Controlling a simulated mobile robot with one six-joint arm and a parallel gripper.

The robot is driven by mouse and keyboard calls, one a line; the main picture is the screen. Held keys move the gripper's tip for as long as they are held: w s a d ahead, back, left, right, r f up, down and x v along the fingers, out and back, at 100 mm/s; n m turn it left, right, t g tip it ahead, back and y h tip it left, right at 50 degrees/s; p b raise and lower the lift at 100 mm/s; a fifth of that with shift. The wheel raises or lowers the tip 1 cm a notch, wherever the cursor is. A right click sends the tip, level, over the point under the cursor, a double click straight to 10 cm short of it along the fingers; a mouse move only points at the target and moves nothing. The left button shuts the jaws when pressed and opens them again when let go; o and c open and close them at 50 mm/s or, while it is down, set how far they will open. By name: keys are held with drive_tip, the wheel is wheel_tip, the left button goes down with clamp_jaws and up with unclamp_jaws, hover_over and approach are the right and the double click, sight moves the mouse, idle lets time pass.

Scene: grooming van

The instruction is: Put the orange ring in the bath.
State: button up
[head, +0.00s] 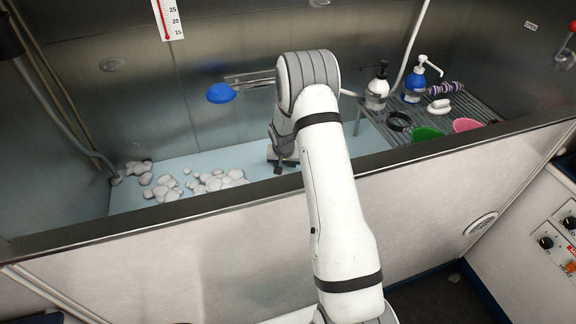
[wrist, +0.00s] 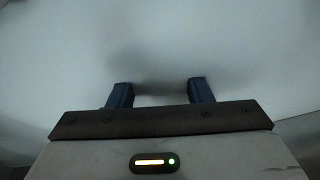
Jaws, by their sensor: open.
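No orange ring shows in either view. The bath is a deep metal tub with a pale blue floor (head: 215,165), seen over its dark front rim in the head view. My arm reaches over that rim, and my gripper (head: 281,168) is low inside the bath, partly hidden by the arm. In the wrist view my gripper (wrist: 158,92) has its two dark fingers apart with nothing between them. A plain pale surface lies beyond the fingers, and a soft shadow falls on it.
White foam clumps (head: 200,183) lie on the bath floor at left. A blue round-headed tool (head: 221,93) juts from the back wall.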

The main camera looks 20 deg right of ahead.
drive_tip(key=v, duration=1.1)
drive_tip(key=shift+r, duration=0.4)
drive_tip(key=shift+s+a, duration=0.1)
drive_tip(key=s+a+r+n+p, duration=0.1)
drive_tip(key=s+a+r+p, duration=0.1)
drive_tip(key=s+r, duration=0.6)
drive_tip(key=s+a+r+n+p, duration=0.15)
drive_tip(key=s+r, duration=0.35)
drive_tip(key=r, duration=0.5)
drive_tip(key=s+a+r+p, duration=0.1)
drive_tip(key=s+r, duration=0.2)
drive_tip(key=s, duration=0.4)
drive_tip(key=s+a+r+n+p, duration=0.1)
drive_tip(key=s+r, duration=0.2)
drive_tip(key=s, duration=0.3)
drive_tip(key=s+a+r+n+y+p, duration=0.1)
drive_tip(key=s+r+p, duration=0.1)
drive_tip(key=s, duration=0.5)
drive_tip(key=shift+s+a+r, duration=0.2)
drive_tip(key=shift+s+r, duration=0.15)
drive_tip(key=shift+r, duration=0.25)
